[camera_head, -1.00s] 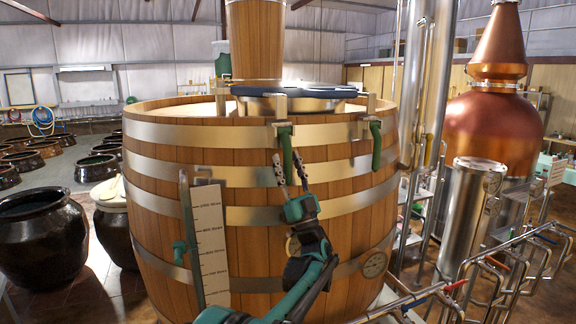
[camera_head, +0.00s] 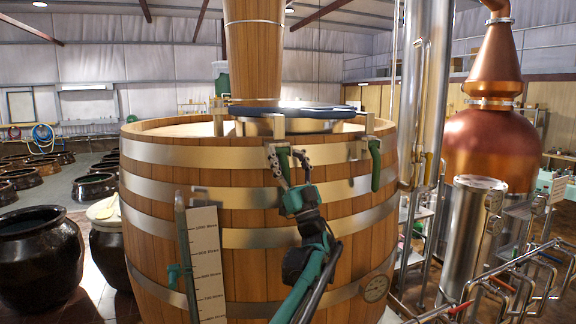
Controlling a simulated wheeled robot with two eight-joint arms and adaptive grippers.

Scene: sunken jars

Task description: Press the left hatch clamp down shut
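The left hatch clamp (camera_head: 284,163) sits on the front rim of the big wooden vat (camera_head: 165,185). Its green handle hangs down against the vat's front. The lower part of the handle is partly hidden by the gripper. A second clamp (camera_head: 374,163) with a green handle hangs to the right on the same rim. The dark blue hatch lid (camera_head: 295,109) lies on top of the vat. My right gripper is not in view.
Metal pipes (camera_head: 530,272) and a steel cylinder (camera_head: 470,235) stand at right. Dark jars (camera_head: 38,262) stand at left.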

